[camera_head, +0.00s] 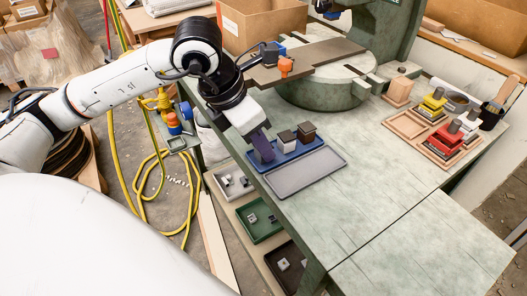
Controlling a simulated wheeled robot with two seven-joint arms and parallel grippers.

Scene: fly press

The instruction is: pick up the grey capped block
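A blue tray (315,156) sits on the pale green press table. Small capped blocks stand upright along its back part. One block (287,139) has a dark top over a paler body, and a brown-topped block (307,132) stands to its right. I cannot tell for sure which one is the grey capped block. My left gripper (263,150) reaches down to the left end of the tray, beside these blocks. Its dark fingers hide what is between and behind them, and their opening does not show. My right gripper is not in view.
A grey tray (305,176) lies in front of the blue one. The fly press base (325,92) stands behind, with an orange part (286,66) near my arm. Wooden trays with yellow (433,101) and red (446,140) stacks are at right. The table's front right is clear.

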